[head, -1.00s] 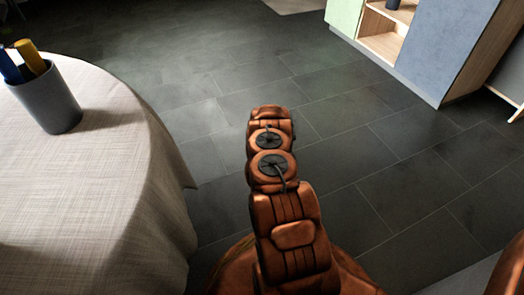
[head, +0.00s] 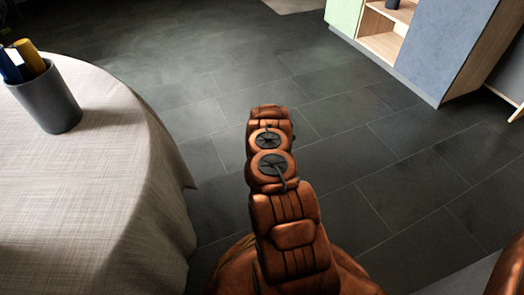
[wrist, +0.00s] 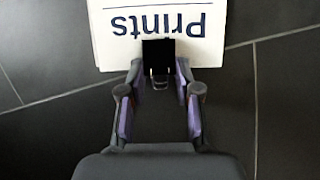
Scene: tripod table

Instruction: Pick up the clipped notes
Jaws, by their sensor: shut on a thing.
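The clipped notes (wrist: 110,40) are a cream-white stack with "Prints" in dark blue letters, upside down at the top of the wrist view. A black clip (wrist: 158,51) sits on the edge of the notes nearest to me. My gripper (wrist: 160,74) is shut on the clipped notes at the clip, with one finger on each side of it. The notes are over the dark floor tiles in this view. The far part of the notes is cut off by the frame. The head view shows neither the notes nor my gripper.
In the head view, a cloth-covered round table (head: 110,190) stands at the left, with a grey cup (head: 48,100) of pens on it. A shelf unit (head: 432,45) stands at the upper right. The tiled floor (head: 215,75) between them is clear.

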